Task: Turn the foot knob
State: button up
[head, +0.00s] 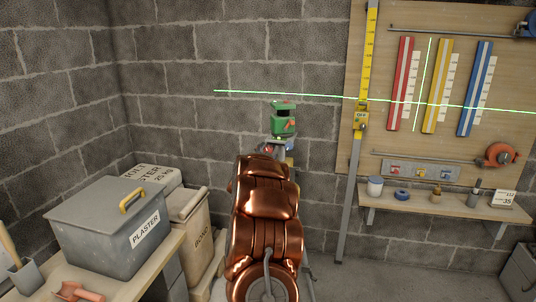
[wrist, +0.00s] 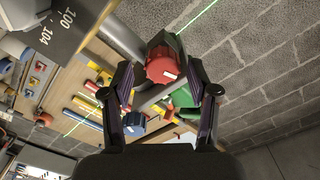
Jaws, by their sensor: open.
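A ribbed red knob (wrist: 162,66) with a pale mark on its face shows in the wrist view, on a dark mount beside grey tubes. My gripper (wrist: 160,72) is open, with one dark finger on each side of the knob. I cannot tell whether either finger touches it. A green part (wrist: 182,97) and a blue knob-like part (wrist: 134,122) lie beyond the fingers. In the head view, a green laser level (head: 283,118) stands above my copper arm and casts green lines on the wall and board.
A grey plaster box (head: 105,225) sits on a bench at left, with sacks beside it. A yellow measuring staff (head: 369,60) stands right of the level. A wooden board (head: 455,75) with coloured bars hangs above a small shelf (head: 440,205).

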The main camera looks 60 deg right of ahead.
jog(key=v, duration=1.1)
jog(key=shift+a, duration=0.4)
jog(key=shift+s, duration=0.1)
